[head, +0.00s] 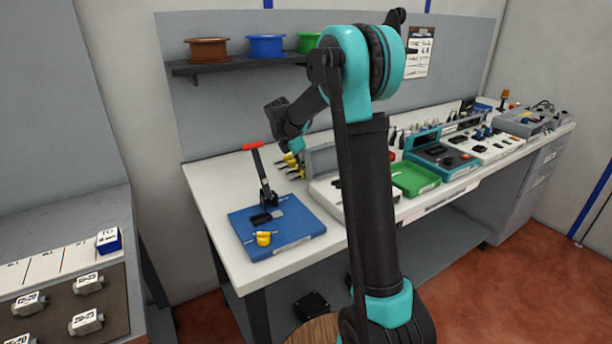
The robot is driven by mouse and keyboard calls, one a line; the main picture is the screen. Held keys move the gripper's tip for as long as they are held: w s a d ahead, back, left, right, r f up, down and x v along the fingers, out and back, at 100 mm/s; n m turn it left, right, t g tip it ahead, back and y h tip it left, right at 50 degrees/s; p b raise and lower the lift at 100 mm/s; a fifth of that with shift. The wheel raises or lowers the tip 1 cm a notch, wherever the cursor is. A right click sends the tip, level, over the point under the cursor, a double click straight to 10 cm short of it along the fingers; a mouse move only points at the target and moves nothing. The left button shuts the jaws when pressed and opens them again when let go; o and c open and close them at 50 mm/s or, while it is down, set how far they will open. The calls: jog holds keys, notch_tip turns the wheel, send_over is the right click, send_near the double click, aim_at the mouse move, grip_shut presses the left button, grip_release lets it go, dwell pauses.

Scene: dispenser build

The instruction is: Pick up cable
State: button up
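I cannot make out a loose cable with certainty. A thin dark cable (543,104) seems to curl on top of a grey box at the far right end of the bench. My arm stands in the middle of the head view and bends to the left above the white workbench (215,190). Its outer dark and teal links hang over the bench behind the red-handled press.
A blue board (300,230) carries a press with a red handle (253,146) and a yellow part (263,239). A green tray (415,179) and several devices fill the bench's right side. A shelf (225,66) holds coloured spools. A grey table (60,225) stands left.

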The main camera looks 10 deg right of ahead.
grip_shut()
